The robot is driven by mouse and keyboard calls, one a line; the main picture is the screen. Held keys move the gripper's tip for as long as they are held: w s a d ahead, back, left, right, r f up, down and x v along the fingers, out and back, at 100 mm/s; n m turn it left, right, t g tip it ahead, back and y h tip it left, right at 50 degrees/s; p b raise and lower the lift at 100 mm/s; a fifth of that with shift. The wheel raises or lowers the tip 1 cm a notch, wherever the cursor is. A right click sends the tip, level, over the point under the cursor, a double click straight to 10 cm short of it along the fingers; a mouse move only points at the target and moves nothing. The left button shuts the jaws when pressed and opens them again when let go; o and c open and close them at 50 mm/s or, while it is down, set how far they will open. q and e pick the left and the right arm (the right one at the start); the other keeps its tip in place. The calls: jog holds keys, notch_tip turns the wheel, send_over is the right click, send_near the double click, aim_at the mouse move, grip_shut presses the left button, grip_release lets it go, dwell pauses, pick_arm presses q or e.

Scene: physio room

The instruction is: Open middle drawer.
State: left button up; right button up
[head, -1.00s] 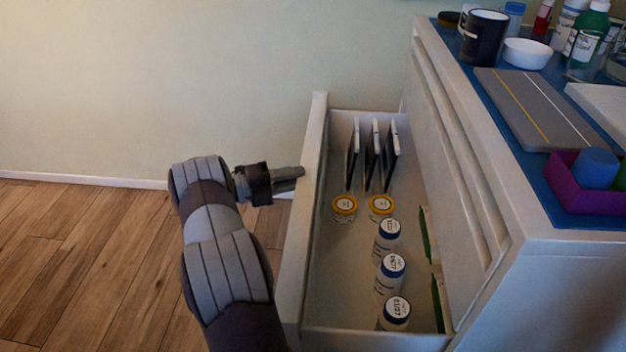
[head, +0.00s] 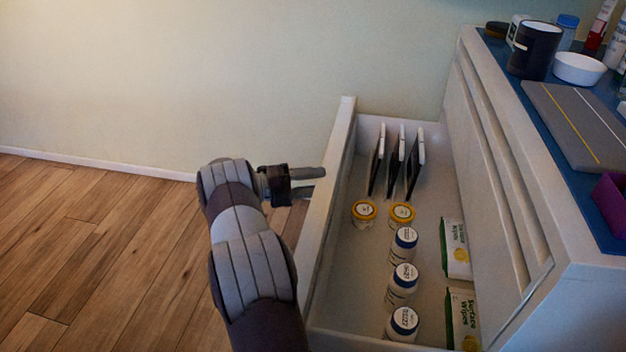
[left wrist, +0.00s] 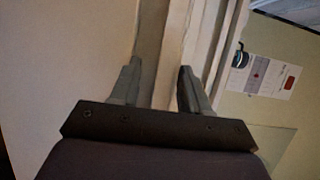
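A pale drawer (head: 372,292) of the white cabinet (head: 590,310) stands pulled far out. It holds dark upright cases, yellow-lidded jars, blue-lidded bottles and green-white wipes packs. My left gripper (head: 316,182) is at the outer side of the drawer front (head: 326,205), its fingertips at or very near it. In the left wrist view the two fingers (left wrist: 158,88) are apart, with pale vertical edges beyond them. The drawer's handle is not clearly visible, and I cannot tell whether the fingers touch anything. My right gripper is not in view.
The cabinet's blue top (head: 530,112) carries a black mug (head: 534,50), a white bowl (head: 579,68), a grey board (head: 580,125), a purple tray (head: 612,205) and bottles. Closed drawer fronts (head: 490,165) are above the open drawer. The wooden floor (head: 90,240) at left is clear.

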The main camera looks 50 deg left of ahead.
pick_arm(q)
jog(key=shift+s+a+r, duration=0.1)
jog(key=shift+r, duration=0.15)
jog(key=p+v, duration=0.4)
jog(key=v, duration=0.8)
jog(key=shift+s+p, duration=0.25)
jog(key=shift+p, duration=0.15)
jog(key=shift+f, duration=0.15)
